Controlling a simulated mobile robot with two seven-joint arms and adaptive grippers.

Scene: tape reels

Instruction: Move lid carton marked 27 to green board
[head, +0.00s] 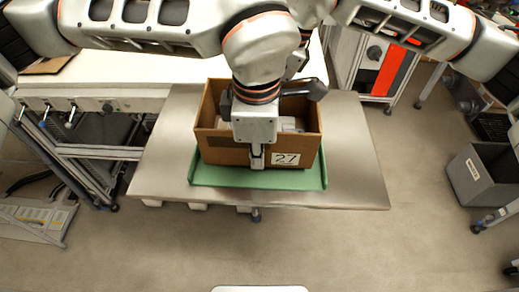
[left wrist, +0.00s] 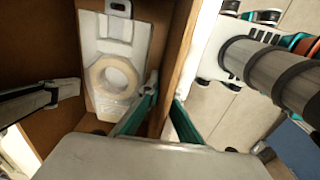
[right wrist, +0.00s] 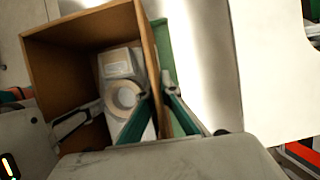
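The brown carton (head: 225,152) has an open top and a white label reading 27 on its front wall. It is upright within the green board's outline (head: 230,180); I cannot tell whether its hidden underside touches. My left gripper (head: 257,157) is shut on the front wall, one finger inside and one outside; the left wrist view shows this wall (left wrist: 184,50) between its fingers. My right gripper (right wrist: 158,92) is shut on another wall of the carton (right wrist: 148,45), mostly hidden in the head view. A cream tape reel (right wrist: 126,94) and pale packaging lie inside.
The green board lies on a grey metal tabletop (head: 355,170) with bare room left and right. A white worktop (head: 130,72) adjoins behind. A grey bin (head: 483,175) stands at the right; the floor in front is clear.

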